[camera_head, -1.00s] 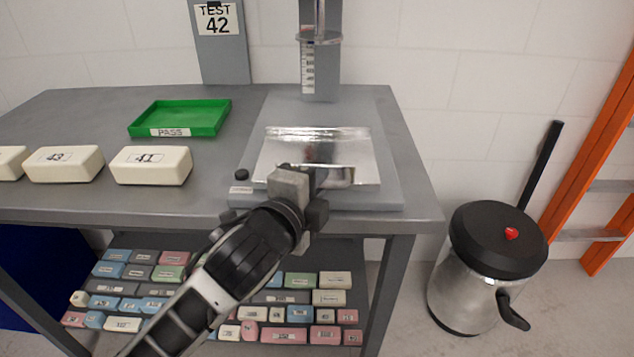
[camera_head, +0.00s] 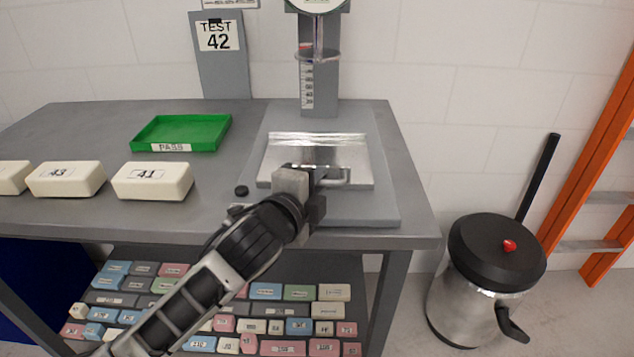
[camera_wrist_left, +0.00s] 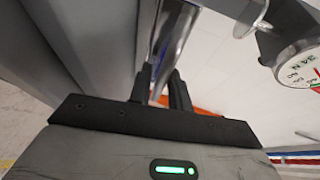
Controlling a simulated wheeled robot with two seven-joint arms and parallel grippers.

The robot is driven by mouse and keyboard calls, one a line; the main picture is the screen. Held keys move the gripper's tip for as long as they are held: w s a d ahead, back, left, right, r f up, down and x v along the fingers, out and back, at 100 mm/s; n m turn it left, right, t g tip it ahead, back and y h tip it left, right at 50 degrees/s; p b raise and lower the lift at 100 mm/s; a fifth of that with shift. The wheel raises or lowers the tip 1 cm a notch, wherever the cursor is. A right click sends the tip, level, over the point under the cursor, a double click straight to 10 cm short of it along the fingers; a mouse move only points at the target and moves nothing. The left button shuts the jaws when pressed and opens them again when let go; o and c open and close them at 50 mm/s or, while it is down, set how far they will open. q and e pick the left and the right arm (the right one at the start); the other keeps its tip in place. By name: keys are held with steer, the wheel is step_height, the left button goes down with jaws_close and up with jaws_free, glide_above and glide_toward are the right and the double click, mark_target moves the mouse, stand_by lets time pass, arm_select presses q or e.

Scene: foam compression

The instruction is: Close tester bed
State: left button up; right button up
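The tester bed (camera_head: 315,150) is a shiny silver plate on the grey tester base (camera_head: 385,190), at the front of the table. A metal handle (camera_head: 338,184) stands at the bed's front edge. My left gripper (camera_head: 318,178) is at the left part of this handle. In the left wrist view, the two black fingers of my left gripper (camera_wrist_left: 162,92) are close together on either side of a shiny metal bar (camera_wrist_left: 172,45), which looks like the handle. The exact contact is partly hidden. My right gripper is in neither view.
The tester column (camera_head: 320,80) with its round plate stands behind the bed. A green PASS tray (camera_head: 182,133) and white foam blocks (camera_head: 152,181) lie to the left. A metal bin (camera_head: 490,280) stands right of the table.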

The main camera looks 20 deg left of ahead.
arm_select(q)
steer(key=s+r+p, duration=0.3)
steer(key=s+p, duration=0.3)
steer(key=s, duration=0.9)
steer(key=shift+s+a+p, duration=0.3)
steer(key=shift+s, duration=0.05)
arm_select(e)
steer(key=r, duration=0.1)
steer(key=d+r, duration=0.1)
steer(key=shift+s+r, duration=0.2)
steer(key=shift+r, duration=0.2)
